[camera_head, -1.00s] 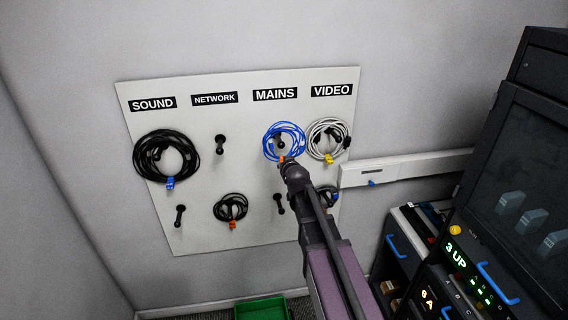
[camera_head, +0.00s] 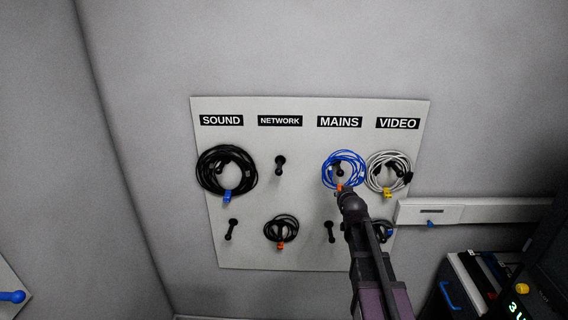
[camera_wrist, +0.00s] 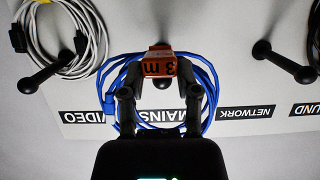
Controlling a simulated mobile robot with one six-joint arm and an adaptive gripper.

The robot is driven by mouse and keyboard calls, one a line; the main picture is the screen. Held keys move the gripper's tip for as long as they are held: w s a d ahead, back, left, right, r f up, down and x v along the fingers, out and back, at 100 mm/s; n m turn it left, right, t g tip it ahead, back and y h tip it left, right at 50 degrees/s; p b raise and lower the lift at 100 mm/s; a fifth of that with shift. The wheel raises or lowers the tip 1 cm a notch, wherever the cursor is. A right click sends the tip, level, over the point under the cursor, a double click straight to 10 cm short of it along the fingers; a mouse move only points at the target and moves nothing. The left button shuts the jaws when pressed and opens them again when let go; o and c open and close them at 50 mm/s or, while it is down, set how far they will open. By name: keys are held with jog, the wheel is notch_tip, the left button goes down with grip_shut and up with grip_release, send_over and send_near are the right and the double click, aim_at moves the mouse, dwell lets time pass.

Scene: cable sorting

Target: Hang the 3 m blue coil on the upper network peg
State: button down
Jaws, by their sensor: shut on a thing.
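The blue coil (camera_head: 343,169) is at the upper peg under the MAINS label, with that peg showing inside its loop. My gripper (camera_head: 345,192) is at the coil's lower edge. In the wrist view, which is upside down, my gripper (camera_wrist: 160,88) is shut on the coil's orange tag marked 3 m (camera_wrist: 160,66). The blue loops (camera_wrist: 210,85) spread around the tag, with the mains peg (camera_wrist: 162,83) partly hidden behind it. I cannot tell whether the coil rests on that peg. The upper network peg (camera_head: 280,163) is bare; it also shows in the wrist view (camera_wrist: 288,63).
A black coil (camera_head: 203,180) hangs on the upper sound peg and a white coil (camera_head: 370,178) on the upper video peg, close beside the blue one. A small black coil (camera_head: 270,232) hangs below the network peg. A wall trunking (camera_head: 480,211) and dark rack stand right.

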jog(key=shift+a, duration=0.1)
jog(key=s+a+n+h+b, duration=0.1)
jog(key=s+a+n, duration=0.3)
jog(key=a, duration=0.5)
jog(key=s+a+n+t+h+b, duration=0.1)
jog(key=s+a+n+h, duration=0.3)
jog(key=a, duration=0.4)
jog(key=shift+a+f+b, duration=0.15)
jog(key=shift+a+b, duration=0.2)
jog(key=shift+b, duration=0.4)
jog(key=shift+w, duration=0.2)
jog(key=w+f+b, duration=0.2)
jog(key=w, duration=0.7)
jog(key=w+f+b, duration=0.3)
jog(key=w, duration=0.6)
jog(key=shift+w, duration=0.3)
dwell(2.2)
dwell(0.6)
jog(key=shift+c, duration=1.3)
grip_release()
